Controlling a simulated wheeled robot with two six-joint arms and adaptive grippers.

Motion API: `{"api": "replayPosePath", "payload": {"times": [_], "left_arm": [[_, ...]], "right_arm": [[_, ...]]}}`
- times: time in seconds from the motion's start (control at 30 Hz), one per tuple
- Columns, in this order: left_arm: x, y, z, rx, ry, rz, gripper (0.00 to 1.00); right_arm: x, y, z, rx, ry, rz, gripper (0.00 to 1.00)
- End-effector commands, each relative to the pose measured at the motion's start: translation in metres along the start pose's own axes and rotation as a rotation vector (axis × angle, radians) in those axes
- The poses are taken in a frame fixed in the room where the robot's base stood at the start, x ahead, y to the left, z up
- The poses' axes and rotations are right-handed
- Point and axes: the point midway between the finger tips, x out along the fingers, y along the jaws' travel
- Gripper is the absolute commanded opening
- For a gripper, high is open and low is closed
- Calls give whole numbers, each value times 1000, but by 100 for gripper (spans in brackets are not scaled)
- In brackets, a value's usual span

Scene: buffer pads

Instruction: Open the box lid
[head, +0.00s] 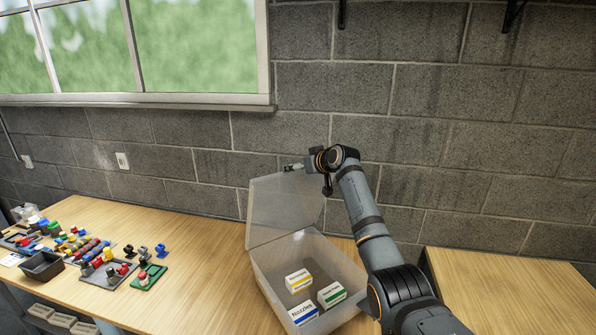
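A translucent plastic box (345,270) stands on the wooden table. Its lid (280,205) is raised and stands roughly upright at the box's back-left side, so the inside is open to view. Inside the box are small white cartons: one with a yellow band (299,281), one with a green band (332,295) and one with a blue band (304,313). My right gripper (289,168) is at the lid's top edge, pointing left. Its fingers are too small to tell whether they are open or touch the lid. My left gripper is out of view.
On the left of the table are several small coloured parts on dark pads (104,277), a green pad (149,278) and a black tray (42,266). Bare tabletop (205,280) lies between them and the box. A block wall (420,110) stands behind.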

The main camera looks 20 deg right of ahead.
Motion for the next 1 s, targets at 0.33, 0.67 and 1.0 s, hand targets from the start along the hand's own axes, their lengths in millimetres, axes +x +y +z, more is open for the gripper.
{"api": "replayPosePath", "payload": {"times": [0.33, 0.67, 1.0], "left_arm": [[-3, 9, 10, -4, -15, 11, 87], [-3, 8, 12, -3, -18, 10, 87], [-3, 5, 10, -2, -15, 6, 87]], "right_arm": [[-2, 2, -7, -1, 7, 2, 28], [-3, 2, -8, -2, 7, 2, 94], [-2, 2, -5, -1, 3, 1, 100]]}}
